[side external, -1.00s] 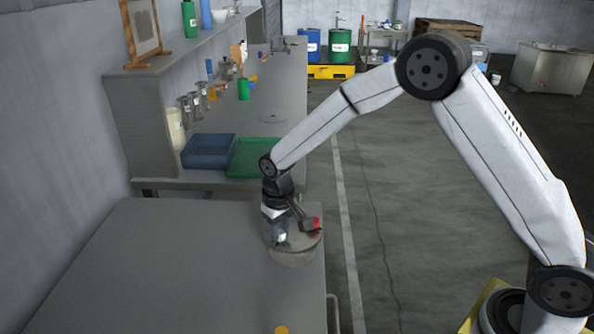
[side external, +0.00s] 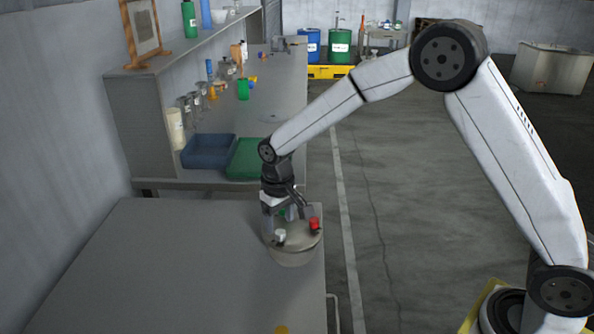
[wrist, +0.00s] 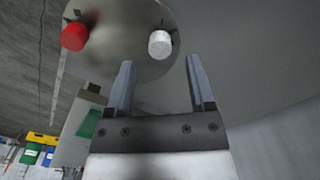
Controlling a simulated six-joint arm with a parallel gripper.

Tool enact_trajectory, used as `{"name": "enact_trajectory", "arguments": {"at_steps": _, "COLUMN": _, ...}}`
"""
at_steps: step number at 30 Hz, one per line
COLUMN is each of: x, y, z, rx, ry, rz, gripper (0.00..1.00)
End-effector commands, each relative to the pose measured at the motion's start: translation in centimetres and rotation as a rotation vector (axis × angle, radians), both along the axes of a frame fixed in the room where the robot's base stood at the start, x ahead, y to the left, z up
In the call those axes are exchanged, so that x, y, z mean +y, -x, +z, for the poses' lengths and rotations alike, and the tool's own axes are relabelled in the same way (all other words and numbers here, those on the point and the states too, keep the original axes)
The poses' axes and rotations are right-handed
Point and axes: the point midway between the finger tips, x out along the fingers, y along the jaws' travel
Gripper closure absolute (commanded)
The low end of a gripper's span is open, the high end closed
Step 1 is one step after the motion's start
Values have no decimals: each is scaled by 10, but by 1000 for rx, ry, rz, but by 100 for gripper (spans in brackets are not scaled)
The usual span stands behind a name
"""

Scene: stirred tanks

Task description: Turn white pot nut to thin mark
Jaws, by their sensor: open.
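The pot (side external: 293,257) is a round grey vessel with a flat metal lid, standing near the right edge of the grey table. The white nut (side external: 280,236) sits at the lid's near left; it also shows in the wrist view (wrist: 160,45). A red nut (side external: 314,224) sits at the lid's right and in the wrist view (wrist: 74,37). My gripper (wrist: 160,63) is open and empty. In the wrist view the white nut lies just beyond the gap between its fingertips, apart from them. Small dark marks show by the nuts; I cannot tell which is thin.
A blue tray (side external: 208,151) and a green tray (side external: 246,158) lie on the bench behind. Bottles and glassware stand farther back. The grey table (side external: 170,270) is clear left of the pot; a yellow spot (side external: 282,329) shows at its front edge.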

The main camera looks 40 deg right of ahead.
Motion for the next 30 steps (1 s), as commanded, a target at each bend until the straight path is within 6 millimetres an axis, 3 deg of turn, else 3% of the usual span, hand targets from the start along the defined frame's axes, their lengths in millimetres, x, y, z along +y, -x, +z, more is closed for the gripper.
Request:
{"name": "enact_trajectory", "arguments": {"at_steps": 6, "x": 0, "y": -1, "z": 30, "rx": -3, "ry": -1, "rz": 0, "gripper": 31}}
{"name": "enact_trajectory", "arguments": {"at_steps": 12, "x": 0, "y": 0, "z": 45, "rx": -1, "ry": 0, "rz": 0, "gripper": 31}}
{"name": "enact_trajectory", "arguments": {"at_steps": 30, "x": -6, "y": 7, "z": 48, "rx": -12, "ry": -2, "rz": -1, "gripper": 31}}
